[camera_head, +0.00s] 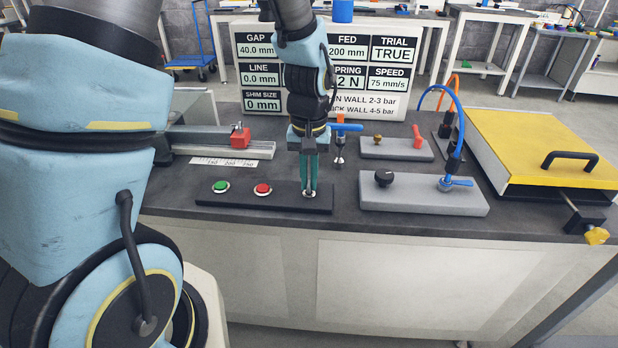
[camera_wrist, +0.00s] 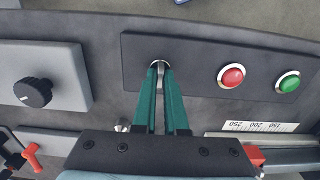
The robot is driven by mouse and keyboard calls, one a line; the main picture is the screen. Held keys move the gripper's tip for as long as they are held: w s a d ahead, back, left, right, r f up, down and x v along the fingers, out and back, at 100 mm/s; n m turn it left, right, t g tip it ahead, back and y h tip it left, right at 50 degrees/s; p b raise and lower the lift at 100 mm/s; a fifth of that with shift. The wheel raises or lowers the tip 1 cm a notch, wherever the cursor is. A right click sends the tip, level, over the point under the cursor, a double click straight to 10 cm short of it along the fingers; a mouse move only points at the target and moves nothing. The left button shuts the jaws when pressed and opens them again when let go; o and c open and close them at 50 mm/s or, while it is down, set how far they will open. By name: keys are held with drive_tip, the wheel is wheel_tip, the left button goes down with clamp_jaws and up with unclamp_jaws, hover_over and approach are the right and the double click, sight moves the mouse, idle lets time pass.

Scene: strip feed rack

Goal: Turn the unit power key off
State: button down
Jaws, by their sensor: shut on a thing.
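The unit power key (camera_wrist: 160,66) sits in a round silver switch on the dark control bar (camera_head: 235,201), at the bar's right end in the head view. My gripper (camera_head: 309,190) points down over it with its green fingers shut on the key. In the wrist view the fingertips (camera_wrist: 161,68) meet at the silver ring. The fingers hide most of the key, so its turn angle cannot be told.
On the same bar are a green button (camera_head: 221,187) and a red button (camera_head: 263,189). A grey plate (camera_head: 420,199) with a black knob (camera_head: 384,178) and a blue valve lies to the right. A display board (camera_head: 375,100) stands behind.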

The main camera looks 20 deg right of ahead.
drive_tip(key=shift+m, duration=0.3)
drive_tip(key=m, duration=0.4)
drive_tip(key=shift+p, duration=0.4)
drive_tip(key=m+p, duration=0.1)
drive_tip(key=m, duration=0.4)
drive_tip(key=shift+r, duration=0.1)
drive_tip(key=m+p, duration=0.2)
drive_tip(key=m, duration=0.2)
drive_tip(key=shift+d+m+p, duration=0.1)
drive_tip(key=shift+m+p, duration=0.75)
drive_tip(key=shift+m, duration=1.25)
drive_tip(key=c, duration=1)
unclamp_jaws()
drive_tip(key=shift+o, duration=0.2)
